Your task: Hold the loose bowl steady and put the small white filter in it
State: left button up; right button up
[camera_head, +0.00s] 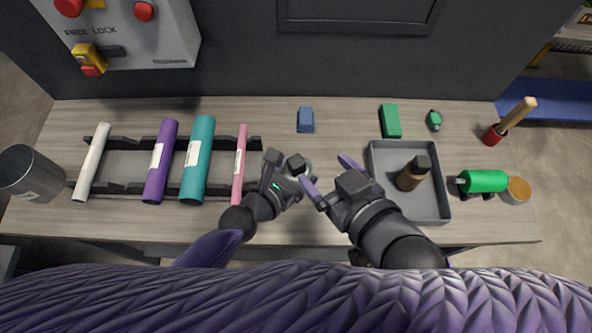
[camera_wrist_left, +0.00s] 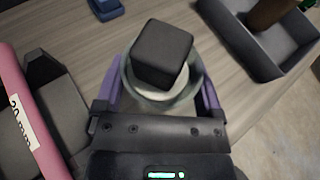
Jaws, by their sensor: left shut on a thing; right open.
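The loose bowl (camera_wrist_left: 190,90) is round and greenish-grey, between the two purple fingers of my left gripper (camera_wrist_left: 160,88), which is shut on it. In the head view my left gripper (camera_head: 296,174) is low over the table, and only a bit of the bowl (camera_head: 308,168) shows. A dark cube (camera_wrist_left: 163,52) sits in or over the bowl and hides much of its inside. A pale white round surface (camera_wrist_left: 160,103) shows below the cube; I cannot tell whether it is the small white filter. My right gripper (camera_head: 328,178) is open and empty, just right of the bowl.
A grey tray (camera_head: 380,150) with a brown bottle (camera_head: 411,175) stands right of my right gripper. A rack holds several coloured tubes, the pink one (camera_head: 239,165) close to my left gripper. A blue block (camera_head: 305,119) lies behind the bowl.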

dwell(0.3)
pick_arm(q)
jog(key=o, duration=1)
